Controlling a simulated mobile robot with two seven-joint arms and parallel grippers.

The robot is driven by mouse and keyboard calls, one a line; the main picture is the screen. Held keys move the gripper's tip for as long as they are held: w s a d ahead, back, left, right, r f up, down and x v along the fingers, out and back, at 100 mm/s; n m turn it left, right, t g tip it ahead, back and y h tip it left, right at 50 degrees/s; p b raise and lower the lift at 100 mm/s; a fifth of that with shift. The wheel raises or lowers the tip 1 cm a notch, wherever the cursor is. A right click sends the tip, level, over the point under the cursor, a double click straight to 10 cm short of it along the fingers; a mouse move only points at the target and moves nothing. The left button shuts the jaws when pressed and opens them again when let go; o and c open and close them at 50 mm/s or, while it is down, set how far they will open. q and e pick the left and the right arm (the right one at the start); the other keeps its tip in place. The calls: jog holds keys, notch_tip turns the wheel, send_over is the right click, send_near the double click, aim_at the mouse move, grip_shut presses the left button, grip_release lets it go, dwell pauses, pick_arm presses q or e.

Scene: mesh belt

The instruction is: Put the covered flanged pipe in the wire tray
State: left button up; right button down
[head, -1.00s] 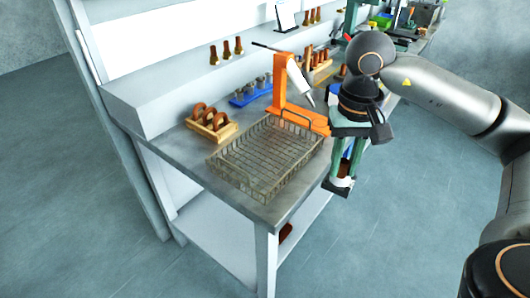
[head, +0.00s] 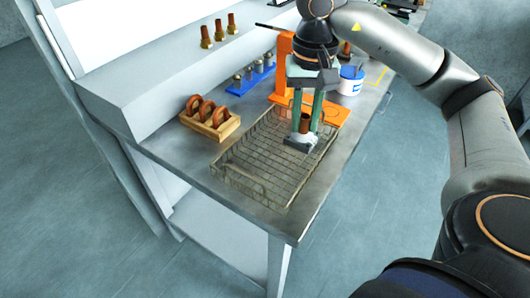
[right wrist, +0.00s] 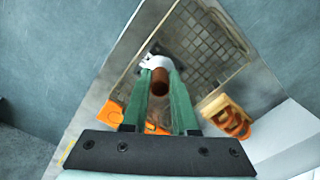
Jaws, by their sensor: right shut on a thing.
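The wire tray (head: 245,160) is a rectangular mesh basket on the grey bench near its front corner; it also shows in the right wrist view (right wrist: 207,45). My right gripper (head: 303,138) points down over the tray's far right end. Its green fingers are shut on the flanged pipe (head: 305,123), a brown tube with a pale part at its lower end. In the right wrist view the brown tube (right wrist: 159,82) sits between the fingers. I cannot tell whether its lower end touches the mesh. My left gripper is out of view.
A wooden rack (head: 211,124) with copper-brown rings stands left of the tray. An orange stand (head: 283,70), a blue rack (head: 252,78) and a white tub (head: 350,82) stand behind. Brown fittings (head: 219,27) sit on the shelf.

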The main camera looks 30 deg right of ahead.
jog(key=w+a+f, duration=0.1)
jog(key=a+f, duration=0.1)
jog(key=w+a+f, duration=0.1)
jog(key=w+f, duration=0.1)
jog(key=w+a+f, duration=0.1)
jog(key=a+f, duration=0.1)
jog(key=shift+w+a+f+p, duration=0.15)
jog(key=shift+a+f+p, duration=0.1)
jog(key=shift+a+p, duration=0.1)
jog(key=f, duration=0.3)
jog(key=shift+w+a+f+p, duration=0.15)
jog(key=shift+w+f+p, duration=0.05)
jog(key=shift+f+p, duration=0.15)
jog(key=shift+f+b, duration=0.2)
jog(key=shift+b, duration=0.1)
jog(key=c, duration=0.7)
grip_release()
jog(key=shift+r, duration=0.2)
